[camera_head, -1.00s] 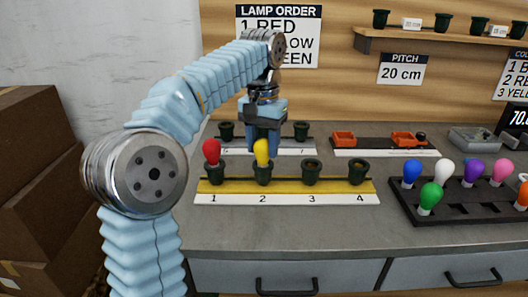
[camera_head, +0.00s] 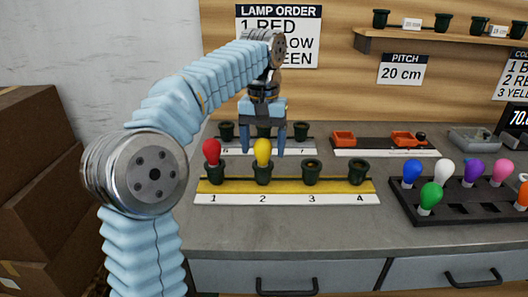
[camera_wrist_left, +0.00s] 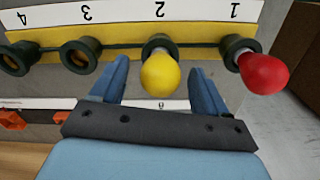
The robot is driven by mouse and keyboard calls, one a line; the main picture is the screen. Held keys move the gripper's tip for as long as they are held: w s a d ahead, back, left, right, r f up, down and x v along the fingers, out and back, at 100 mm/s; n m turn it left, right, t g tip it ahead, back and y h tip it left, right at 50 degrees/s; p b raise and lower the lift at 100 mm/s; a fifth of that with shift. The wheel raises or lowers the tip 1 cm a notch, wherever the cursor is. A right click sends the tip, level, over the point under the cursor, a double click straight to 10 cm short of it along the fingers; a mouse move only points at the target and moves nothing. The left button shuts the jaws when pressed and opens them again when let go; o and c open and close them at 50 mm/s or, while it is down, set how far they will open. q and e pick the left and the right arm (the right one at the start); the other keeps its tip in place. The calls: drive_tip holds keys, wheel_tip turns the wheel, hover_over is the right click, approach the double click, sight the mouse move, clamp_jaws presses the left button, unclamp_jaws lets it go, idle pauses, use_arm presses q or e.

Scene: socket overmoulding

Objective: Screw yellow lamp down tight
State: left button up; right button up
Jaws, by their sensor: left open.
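The yellow lamp (camera_head: 262,152) stands upright in the socket (camera_head: 263,173) at number 2 on the yellow strip (camera_head: 288,186). It also shows in the left wrist view (camera_wrist_left: 160,75), between the two fingers. My left gripper (camera_head: 263,150) is open, with one blue finger on each side of the lamp and a gap to both. In the left wrist view my left gripper (camera_wrist_left: 158,85) also stands apart from the lamp. The red lamp (camera_head: 212,152) sits in the socket at number 1, tilted slightly. My right gripper does not show.
Sockets 3 (camera_head: 312,172) and 4 (camera_head: 358,172) are empty. A back row of sockets (camera_head: 301,132) stands behind. A dark rack (camera_head: 455,205) with several coloured lamps is at the right. Orange parts (camera_head: 344,139) lie on a board behind. The front counter is clear.

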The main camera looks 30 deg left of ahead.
use_arm(q)
drive_tip(key=n, duration=0.5)
drive_tip(key=shift+n, duration=0.3)
drive_tip(key=n, duration=0.4)
drive_tip(key=shift+n, duration=0.3)
drive_tip(key=n, duration=1)
drive_tip(key=c, duration=0.9)
drive_tip(key=m, duration=0.4)
drive_tip(key=shift+m, duration=0.3)
drive_tip(key=shift+c, duration=0.4)
